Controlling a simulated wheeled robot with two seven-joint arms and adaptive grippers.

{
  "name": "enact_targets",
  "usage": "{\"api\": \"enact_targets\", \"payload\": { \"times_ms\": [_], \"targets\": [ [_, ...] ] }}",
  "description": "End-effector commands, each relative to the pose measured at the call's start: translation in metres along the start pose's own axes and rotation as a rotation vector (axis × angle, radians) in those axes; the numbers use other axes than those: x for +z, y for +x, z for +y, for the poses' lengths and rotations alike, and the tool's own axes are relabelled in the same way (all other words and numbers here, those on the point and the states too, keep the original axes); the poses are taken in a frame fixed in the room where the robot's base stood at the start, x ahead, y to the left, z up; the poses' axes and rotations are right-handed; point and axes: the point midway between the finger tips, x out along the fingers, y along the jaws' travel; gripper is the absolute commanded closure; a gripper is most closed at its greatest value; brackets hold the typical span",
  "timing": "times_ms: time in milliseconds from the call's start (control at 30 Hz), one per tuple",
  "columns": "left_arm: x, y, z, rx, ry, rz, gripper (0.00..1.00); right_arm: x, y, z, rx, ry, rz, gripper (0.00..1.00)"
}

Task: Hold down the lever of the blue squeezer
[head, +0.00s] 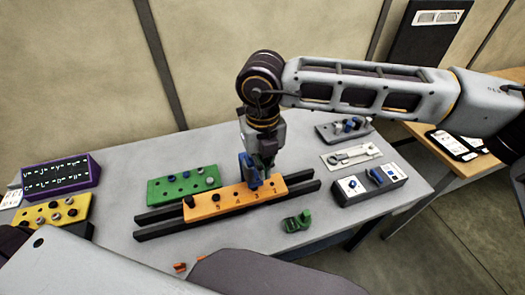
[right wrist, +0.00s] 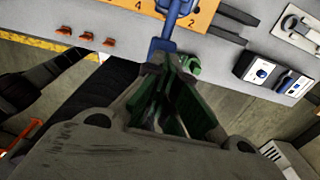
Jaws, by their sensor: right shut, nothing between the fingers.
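The blue squeezer (head: 248,171) stands upright on the orange numbered block (head: 222,203), towards its right end. In the right wrist view the blue squeezer (right wrist: 172,22) has its lever, ending in a wide blue pad (right wrist: 161,46), pointing towards my gripper. My right gripper (head: 263,168) comes down from above, close against the squeezer, and partly covers it in the head view. Its green-lined fingers (right wrist: 172,62) are shut and empty. Their tips are at the lever pad; I cannot tell whether they press on it. My left gripper is not in view.
Dark rails (head: 160,232) carry the orange block. A green block (head: 183,186) with knobs lies behind, and a green clamp-like part (head: 297,222) lies in front. A grey box with blue controls (head: 369,186) stands at right. Small orange pieces (right wrist: 82,36) lie near the table edge.

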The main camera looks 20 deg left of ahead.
Motion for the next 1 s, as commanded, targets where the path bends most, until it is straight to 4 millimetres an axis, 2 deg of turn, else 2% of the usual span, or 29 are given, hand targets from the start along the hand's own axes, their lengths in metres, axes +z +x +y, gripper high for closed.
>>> {"api": "enact_targets", "payload": {
  "times_ms": [200, 633, 1000],
  "targets": [
    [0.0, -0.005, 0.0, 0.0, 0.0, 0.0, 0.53, 0.0, 0.012, 0.0, 0.0, -0.001, 0.001, 1.0],
    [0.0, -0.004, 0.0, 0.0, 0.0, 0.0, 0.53, 0.0, 0.014, 0.0, 0.0, -0.001, 0.0, 1.0],
    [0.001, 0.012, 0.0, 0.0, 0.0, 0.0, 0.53, 0.001, 0.019, 0.0, 0.001, 0.0, -0.033, 1.0]
  ]
}}
